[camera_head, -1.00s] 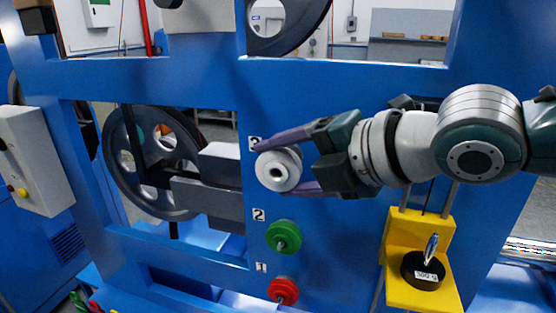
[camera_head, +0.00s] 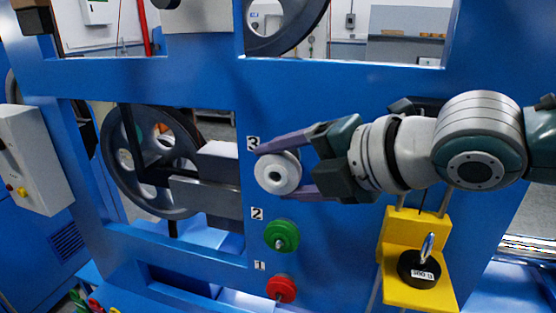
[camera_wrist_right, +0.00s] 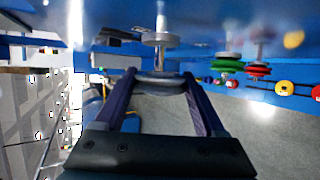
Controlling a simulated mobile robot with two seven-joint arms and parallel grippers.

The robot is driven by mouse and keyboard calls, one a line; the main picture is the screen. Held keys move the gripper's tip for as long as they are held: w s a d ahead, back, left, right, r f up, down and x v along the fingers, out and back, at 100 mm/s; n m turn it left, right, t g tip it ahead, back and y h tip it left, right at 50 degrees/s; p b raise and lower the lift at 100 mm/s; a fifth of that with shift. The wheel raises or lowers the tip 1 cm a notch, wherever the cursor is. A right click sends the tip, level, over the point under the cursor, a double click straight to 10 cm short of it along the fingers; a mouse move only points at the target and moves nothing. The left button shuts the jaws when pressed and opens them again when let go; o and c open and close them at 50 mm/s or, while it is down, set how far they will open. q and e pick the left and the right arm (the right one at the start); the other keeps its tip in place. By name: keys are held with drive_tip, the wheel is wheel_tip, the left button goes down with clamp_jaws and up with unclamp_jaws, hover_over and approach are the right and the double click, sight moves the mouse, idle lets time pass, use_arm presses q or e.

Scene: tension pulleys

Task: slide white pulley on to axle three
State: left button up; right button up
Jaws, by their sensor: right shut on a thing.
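In the right wrist view, the pulley (camera_wrist_right: 160,86) sits between the fingertips. A metal axle with a round collar (camera_wrist_right: 160,38) is in line beyond it there; I cannot tell whether the axle is inside the hole. My left gripper is not in view.
A green pulley (camera_head: 281,236) is by label 2 and a red pulley (camera_head: 281,288) by label 1. A yellow bracket (camera_head: 403,226) with a black weight (camera_head: 411,268) stands below my right arm. A large grey wheel (camera_head: 117,160) is at left in the blue frame (camera_head: 340,85).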

drive_tip(key=shift+s+d+f, duration=0.1)
drive_tip(key=shift+f, duration=0.15)
drive_tip(key=shift+w+b, duration=0.4)
drive_tip(key=shift+b, duration=0.05)
drive_tip(key=shift+s, duration=0.1)
drive_tip(key=shift+r+p, duration=0.2)
drive_tip(key=shift+p, duration=0.1)
drive_tip(key=shift+s+a, duration=0.2)
drive_tip(key=shift+a+r, duration=0.1)
drive_tip(key=shift+r, duration=0.05)
idle(0.5)
drive_tip(key=shift+w, duration=0.45)
